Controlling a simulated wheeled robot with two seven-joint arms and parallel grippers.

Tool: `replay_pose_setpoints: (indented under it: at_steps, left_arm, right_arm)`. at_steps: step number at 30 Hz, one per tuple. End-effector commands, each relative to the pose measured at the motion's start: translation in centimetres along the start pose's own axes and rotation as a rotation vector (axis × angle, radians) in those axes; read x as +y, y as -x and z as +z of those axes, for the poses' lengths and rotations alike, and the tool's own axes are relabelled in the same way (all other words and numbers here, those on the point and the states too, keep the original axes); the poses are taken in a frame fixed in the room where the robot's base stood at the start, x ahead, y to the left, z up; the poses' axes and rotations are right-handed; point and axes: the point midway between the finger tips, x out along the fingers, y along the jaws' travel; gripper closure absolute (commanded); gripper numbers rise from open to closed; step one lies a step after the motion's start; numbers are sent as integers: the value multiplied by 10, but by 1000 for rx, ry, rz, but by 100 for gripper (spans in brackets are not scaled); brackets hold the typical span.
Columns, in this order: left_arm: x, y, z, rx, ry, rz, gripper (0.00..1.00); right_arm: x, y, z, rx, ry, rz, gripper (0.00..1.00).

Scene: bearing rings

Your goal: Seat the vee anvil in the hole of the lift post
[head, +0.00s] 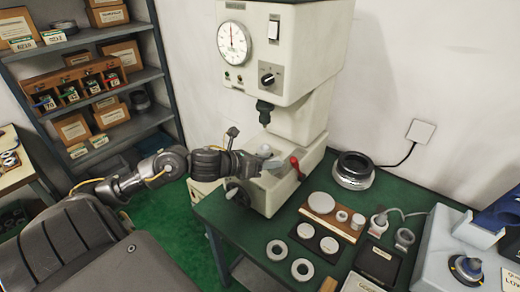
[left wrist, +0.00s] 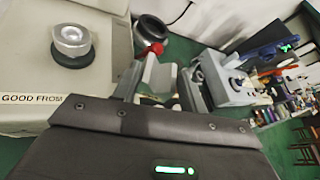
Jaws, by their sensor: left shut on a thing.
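The lift post (left wrist: 72,38) shows in the left wrist view as a short silver round piece in a black collar on the pale machine base. My right gripper is not in view.
The pale hardness tester (head: 285,50) rises over the post, its black spindle (head: 264,112) above. A red-knobbed lever (head: 296,166) stands close to my left gripper. Rings (head: 302,269), a wooden board (head: 331,217) with discs and a large bearing (head: 353,171) occupy the green bench.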

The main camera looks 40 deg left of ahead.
Motion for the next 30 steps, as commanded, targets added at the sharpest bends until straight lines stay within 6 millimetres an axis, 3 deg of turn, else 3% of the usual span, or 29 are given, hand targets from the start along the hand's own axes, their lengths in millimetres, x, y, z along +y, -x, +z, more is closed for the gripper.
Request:
replay_pose_setpoints:
  at_steps: [4, 11, 17, 30]
  left_arm:
    - [16, 14, 21, 1, -8, -9, 94]
    - [20, 17, 26, 1, -8, -15, 94]
    - [28, 13, 31, -1, -8, -14, 94]
    - [68, -7, 52, -4, -7, -12, 94]
  right_arm:
    - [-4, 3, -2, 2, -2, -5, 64]
    - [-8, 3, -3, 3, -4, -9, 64]
    - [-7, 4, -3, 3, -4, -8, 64]
    - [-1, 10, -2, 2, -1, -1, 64]
